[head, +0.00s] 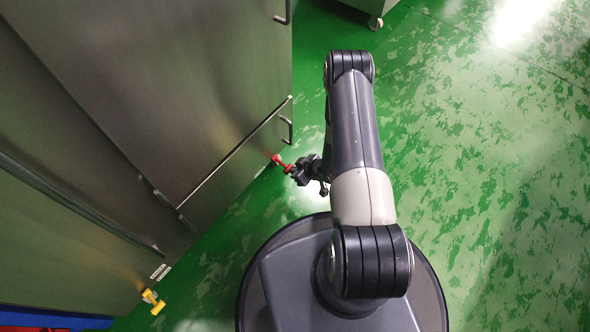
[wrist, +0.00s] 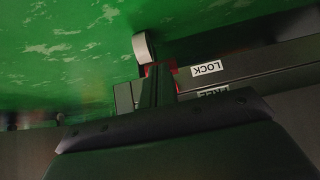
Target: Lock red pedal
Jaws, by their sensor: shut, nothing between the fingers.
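The red pedal (head: 277,159) sticks out at the foot of the steel cabinet in the head view, low over the floor. My gripper (head: 290,168) is shut and its tip is right at the pedal; I cannot tell whether they touch. In the wrist view the shut fingers (wrist: 157,84) hide most of the pedal, and only a little red (wrist: 151,69) shows around their tip. A LOCK label (wrist: 207,68) is on the dark frame to the right of the fingers. A FREE label (wrist: 213,91) below it is partly covered by my gripper body.
The steel cabinet (head: 190,90) fills the left, with a handle (head: 287,130) near the pedal. A yellow pedal (head: 153,301) is at lower left. Green floor (head: 480,190) to the right is free.

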